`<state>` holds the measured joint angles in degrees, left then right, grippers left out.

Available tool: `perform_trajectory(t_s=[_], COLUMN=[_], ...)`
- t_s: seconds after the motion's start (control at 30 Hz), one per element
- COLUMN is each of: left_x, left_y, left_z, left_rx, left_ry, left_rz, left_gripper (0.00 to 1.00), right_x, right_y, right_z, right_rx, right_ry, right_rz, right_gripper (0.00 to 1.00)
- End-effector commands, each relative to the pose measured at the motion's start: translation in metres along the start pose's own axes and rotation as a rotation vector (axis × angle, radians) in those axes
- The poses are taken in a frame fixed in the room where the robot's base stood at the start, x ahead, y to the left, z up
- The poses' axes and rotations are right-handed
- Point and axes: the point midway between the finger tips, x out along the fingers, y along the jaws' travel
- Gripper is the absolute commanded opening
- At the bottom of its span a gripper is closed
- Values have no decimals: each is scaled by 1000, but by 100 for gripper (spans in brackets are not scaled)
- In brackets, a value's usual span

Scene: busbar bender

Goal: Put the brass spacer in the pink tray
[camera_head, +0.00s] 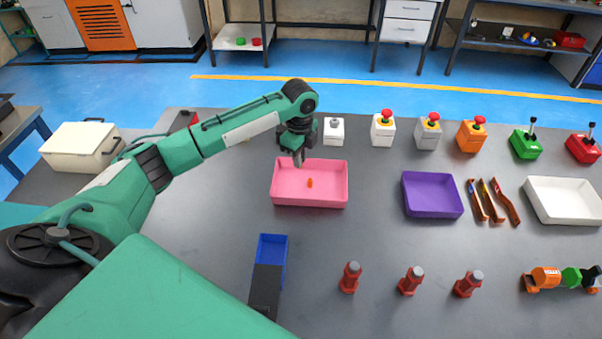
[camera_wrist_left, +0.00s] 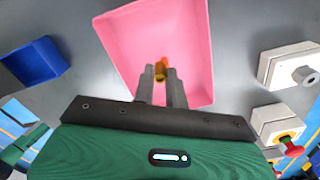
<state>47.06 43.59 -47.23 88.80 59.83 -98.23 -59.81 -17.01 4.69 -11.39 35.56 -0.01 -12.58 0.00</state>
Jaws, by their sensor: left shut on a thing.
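The pink tray (camera_head: 283,197) stands on the grey table near the middle of the head view. My left gripper (camera_head: 299,160) is over the back part of the tray, pointing down. In the left wrist view, my left gripper (camera_wrist_left: 161,76) is shut on a small yellowish piece, the brass spacer (camera_wrist_left: 159,72), with the pink tray (camera_wrist_left: 190,35) beyond it. A small orange piece (camera_head: 310,183) lies on the tray floor and shows partly behind the fingertips in the wrist view. The spacer is hard to make out in the head view. My right gripper is not in view.
A purple tray (camera_head: 432,213) and a white tray (camera_head: 565,219) stand to the right. A blue bin (camera_head: 270,250) is in front. Emergency-stop boxes (camera_head: 383,131) line the back, close behind the pink tray. Red bolt-like pieces (camera_head: 349,278) stand near the front.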

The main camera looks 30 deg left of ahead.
Motion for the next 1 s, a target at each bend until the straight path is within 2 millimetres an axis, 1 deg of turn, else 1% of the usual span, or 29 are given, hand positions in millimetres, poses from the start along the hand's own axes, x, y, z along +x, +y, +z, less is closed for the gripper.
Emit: perform_trajectory(t_s=[0.03, 0.1, 0.2, 0.37, 0.6, 1.0], left_x=[10, 22, 32, 43, 76, 82], left_y=[1, 1, 0, 0, 0, 0], left_z=[0, 0, -1, -1, -1, -1], left_rx=[-1, -1, -1, 0, -1, 0], left_ry=[0, 0, 1, 1, 0, 1], left_rz=[4, 3, 0, 1, 1, -1], left_gripper=[0, 0, 0, 0, 0, 0], right_x=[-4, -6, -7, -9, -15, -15], right_y=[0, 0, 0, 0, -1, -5], right_z=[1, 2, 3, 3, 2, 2], right_rx=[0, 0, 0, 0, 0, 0], right_ry=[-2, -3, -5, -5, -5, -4], right_rz=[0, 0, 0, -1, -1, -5], right_gripper=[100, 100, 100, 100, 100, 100])
